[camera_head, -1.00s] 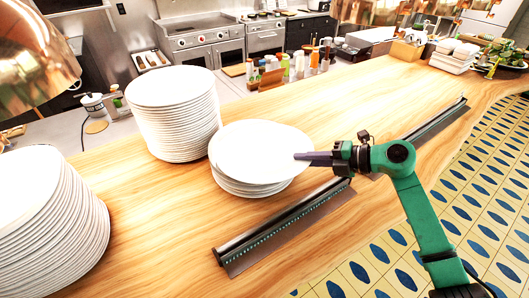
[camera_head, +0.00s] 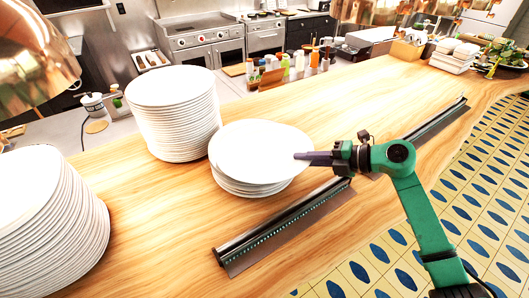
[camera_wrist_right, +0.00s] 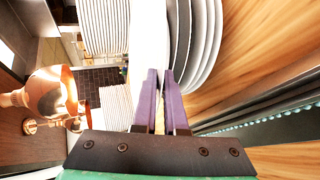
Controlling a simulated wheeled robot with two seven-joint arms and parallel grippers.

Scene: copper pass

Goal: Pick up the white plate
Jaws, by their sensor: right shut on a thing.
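The white plate (camera_head: 258,150) is the top one of a short stack on the wooden counter, in the middle of the head view. It looks slightly raised or tilted over the plates (camera_head: 243,188) beneath it. My right gripper (camera_head: 300,157) is shut on the plate's right rim. In the right wrist view, the purple fingers (camera_wrist_right: 158,98) pinch the plate's edge, with more stacked plate rims just to their right. How far the fingers reach over the rim is hard to see. My left gripper is not in view.
A tall plate stack (camera_head: 176,115) stands close behind on the left, and another (camera_head: 45,225) at the lower left. A metal rail (camera_head: 285,228) runs along the counter (camera_head: 330,115) in front of the short stack. A copper lamp (camera_head: 35,55) hangs at upper left. The counter's middle is clear.

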